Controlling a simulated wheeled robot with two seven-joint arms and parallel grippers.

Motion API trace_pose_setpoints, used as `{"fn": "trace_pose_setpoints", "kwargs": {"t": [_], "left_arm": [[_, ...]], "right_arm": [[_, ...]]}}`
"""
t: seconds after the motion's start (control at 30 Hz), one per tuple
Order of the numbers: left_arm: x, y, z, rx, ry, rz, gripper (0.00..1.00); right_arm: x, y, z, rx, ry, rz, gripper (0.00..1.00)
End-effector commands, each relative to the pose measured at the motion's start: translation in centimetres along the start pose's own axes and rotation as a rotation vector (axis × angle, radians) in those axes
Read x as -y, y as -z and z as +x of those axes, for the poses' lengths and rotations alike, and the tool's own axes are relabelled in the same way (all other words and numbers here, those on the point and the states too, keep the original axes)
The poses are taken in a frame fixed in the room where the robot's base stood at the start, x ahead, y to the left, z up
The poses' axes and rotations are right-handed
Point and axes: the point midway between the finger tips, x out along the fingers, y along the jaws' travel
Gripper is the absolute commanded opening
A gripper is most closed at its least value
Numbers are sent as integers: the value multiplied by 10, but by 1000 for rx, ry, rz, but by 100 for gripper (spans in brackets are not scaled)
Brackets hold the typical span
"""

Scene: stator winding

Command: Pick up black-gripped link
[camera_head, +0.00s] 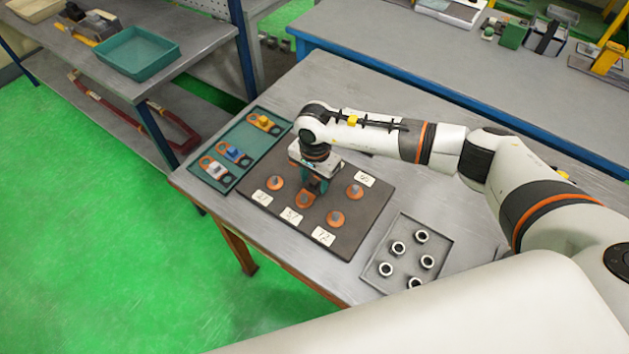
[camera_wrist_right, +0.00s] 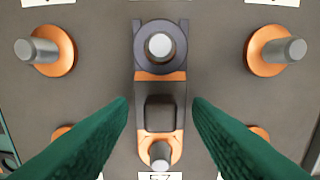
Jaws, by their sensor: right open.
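The black-gripped link (camera_wrist_right: 160,113) lies on the dark board, its black grip in the middle. Its dark grey ring end is around a peg at the top of the wrist view, and its orange end is around a peg at the bottom. My right gripper (camera_wrist_right: 160,104) is open, its green fingers on either side of the link with gaps to the grip. In the head view the right gripper (camera_head: 316,186) points down over the board and hides most of the link. My left gripper is not in view.
The dark board (camera_head: 345,242) carries orange-based pegs with number cards. A teal tray (camera_head: 228,150) holds links with yellow, blue and white grips. A grey tray (camera_head: 399,272) holds several metal rings.

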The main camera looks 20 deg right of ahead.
Motion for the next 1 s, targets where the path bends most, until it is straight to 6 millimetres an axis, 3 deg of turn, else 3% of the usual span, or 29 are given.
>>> {"fn": "trace_pose_setpoints", "kwargs": {"t": [0.13, 0.4, 0.73, 1.0], "left_arm": [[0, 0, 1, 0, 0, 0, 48], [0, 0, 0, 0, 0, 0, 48], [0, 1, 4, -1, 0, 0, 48], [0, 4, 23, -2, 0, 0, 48]], "right_arm": [[0, 0, 0, 0, 0, 0, 44], [0, 0, 0, 0, 0, 0, 0], [-1, -1, -6, 0, -3, 0, 0], [-1, -1, -54, 4, -4, -2, 0]]}}
